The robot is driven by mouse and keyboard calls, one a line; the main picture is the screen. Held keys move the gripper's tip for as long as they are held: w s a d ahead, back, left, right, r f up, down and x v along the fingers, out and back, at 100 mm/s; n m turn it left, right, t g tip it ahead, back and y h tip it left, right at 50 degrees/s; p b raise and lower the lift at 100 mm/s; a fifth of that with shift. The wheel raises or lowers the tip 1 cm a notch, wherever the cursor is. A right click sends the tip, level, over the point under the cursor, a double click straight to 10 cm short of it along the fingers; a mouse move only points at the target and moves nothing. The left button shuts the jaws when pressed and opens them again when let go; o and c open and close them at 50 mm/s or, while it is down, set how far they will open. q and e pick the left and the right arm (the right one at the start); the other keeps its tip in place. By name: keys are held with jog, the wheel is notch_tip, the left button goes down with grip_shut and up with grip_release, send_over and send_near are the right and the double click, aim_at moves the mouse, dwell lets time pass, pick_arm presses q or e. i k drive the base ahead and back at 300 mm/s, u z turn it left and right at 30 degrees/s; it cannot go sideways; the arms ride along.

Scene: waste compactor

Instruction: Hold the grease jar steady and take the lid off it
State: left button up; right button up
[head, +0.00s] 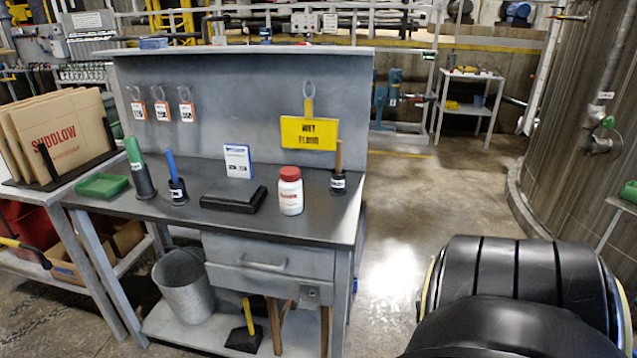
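A white jar (290,197) with a label and a red lid (290,173) stands upright on the dark top of the grey workbench (240,228), right of the middle. The lid sits on the jar. The label is too small to read surely, but this is the only lidded jar in view. Neither of my grippers shows in the head view. A large black rounded part of mine fills the lower right corner, with no fingers visible.
Near the jar are a black block (233,199) and black holders (338,183) with upright handles. A green tray (102,186) lies at the left. A yellow sign (309,133) hangs behind the jar. The floor (400,225) right of the bench is clear.

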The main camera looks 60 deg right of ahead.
aim_at(291, 192)
jog(key=z, duration=1.7)
